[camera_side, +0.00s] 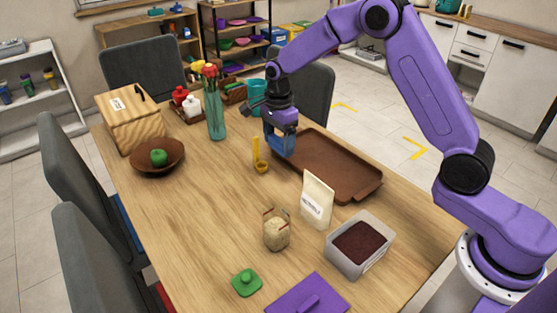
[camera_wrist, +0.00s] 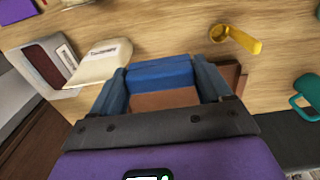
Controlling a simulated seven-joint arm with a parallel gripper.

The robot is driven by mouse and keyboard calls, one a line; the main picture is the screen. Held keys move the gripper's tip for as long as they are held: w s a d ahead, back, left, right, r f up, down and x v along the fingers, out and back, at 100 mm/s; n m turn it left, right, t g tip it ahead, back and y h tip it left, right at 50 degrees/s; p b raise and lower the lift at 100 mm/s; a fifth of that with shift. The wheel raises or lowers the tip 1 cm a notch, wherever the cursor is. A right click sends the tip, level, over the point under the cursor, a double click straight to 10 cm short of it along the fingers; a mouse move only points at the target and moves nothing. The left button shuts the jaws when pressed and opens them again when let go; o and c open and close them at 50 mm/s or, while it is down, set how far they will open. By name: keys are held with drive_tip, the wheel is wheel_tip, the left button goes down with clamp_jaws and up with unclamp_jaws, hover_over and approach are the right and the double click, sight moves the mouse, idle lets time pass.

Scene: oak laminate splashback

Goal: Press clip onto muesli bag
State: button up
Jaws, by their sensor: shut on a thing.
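My gripper (camera_side: 280,143) is above the far left end of the brown tray, shut on a blue clip. In the wrist view the blue clip (camera_wrist: 160,74) lies across between my two fingers. A white stand-up bag (camera_side: 317,200) with dark print stands upright near the tray's front end; I take it for the muesli bag. It also shows in the wrist view (camera_wrist: 101,62), left of my fingers. The clip and the bag are well apart. The bag's print is too small to read.
The brown tray (camera_side: 352,193) lies under and right of my gripper. A yellow scoop (camera_side: 261,165) lies close by on the left. A grey bin with dark contents (camera_side: 380,225) and a small pale bag (camera_side: 276,232) stand near the white bag. A flower vase (camera_side: 215,115) stands behind left.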

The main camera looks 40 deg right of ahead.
sight(281, 140)
drive_tip(key=r, duration=0.7)
drive_tip(key=shift+s+d+r, duration=0.1)
drive_tip(key=shift+s+r, duration=0.25)
drive_tip(key=shift+r, duration=0.05)
drive_tip(key=s+d, duration=0.3)
drive_tip(key=s, duration=0.9)
drive_tip(key=shift+s+a+f, duration=0.1)
drive_tip(key=shift+s+f, duration=0.05)
drive_tip(key=shift+f, duration=4.85)
drive_tip(key=shift+f, duration=0.7)
